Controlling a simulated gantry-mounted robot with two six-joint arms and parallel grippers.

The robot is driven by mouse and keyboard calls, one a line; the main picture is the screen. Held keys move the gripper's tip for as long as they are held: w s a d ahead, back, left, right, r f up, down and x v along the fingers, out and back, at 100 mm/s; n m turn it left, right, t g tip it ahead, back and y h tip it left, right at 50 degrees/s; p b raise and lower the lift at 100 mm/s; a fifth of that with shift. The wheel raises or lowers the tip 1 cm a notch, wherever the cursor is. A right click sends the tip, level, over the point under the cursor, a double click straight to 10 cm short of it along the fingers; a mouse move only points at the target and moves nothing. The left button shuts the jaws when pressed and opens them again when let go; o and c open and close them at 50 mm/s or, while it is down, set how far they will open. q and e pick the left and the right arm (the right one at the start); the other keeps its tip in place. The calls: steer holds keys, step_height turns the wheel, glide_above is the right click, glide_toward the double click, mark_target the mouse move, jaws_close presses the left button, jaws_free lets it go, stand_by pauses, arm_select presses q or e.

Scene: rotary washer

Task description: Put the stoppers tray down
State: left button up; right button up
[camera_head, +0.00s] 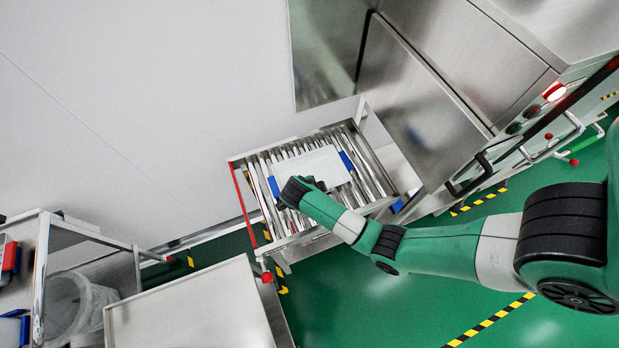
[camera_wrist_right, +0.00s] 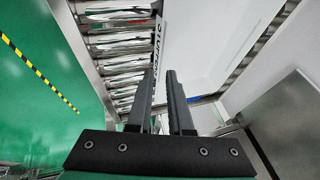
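The stoppers tray (camera_head: 312,169) is a shallow white tray with blue ends. It lies along the metal rollers in the head view. The tray (camera_wrist_right: 205,40) also fills the upper middle of the right wrist view, with dark lettering on its side. My right gripper (camera_head: 288,192) is at the tray's left end, mostly hidden by its own wrist. In the right wrist view its two dark fingers (camera_wrist_right: 161,72) stand a small gap apart, with the lettered side seen between and beyond them. Whether they press on the tray is unclear. My left gripper is not in view.
The steel washer (camera_head: 425,110) stands to the right. A steel table (camera_head: 195,310) is at the bottom left, beside a clear bin (camera_head: 75,305).

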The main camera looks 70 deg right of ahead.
steer(key=b+x, duration=0.1)
steer(key=x, duration=0.1)
steer(key=b+x, duration=0.1)
steer(key=x, duration=0.2)
steer(key=shift+a+f+b, duration=0.1)
steer(key=shift+f+b, duration=0.25)
jaws_close()
steer(key=shift+r, duration=0.1)
stand_by(1.1)
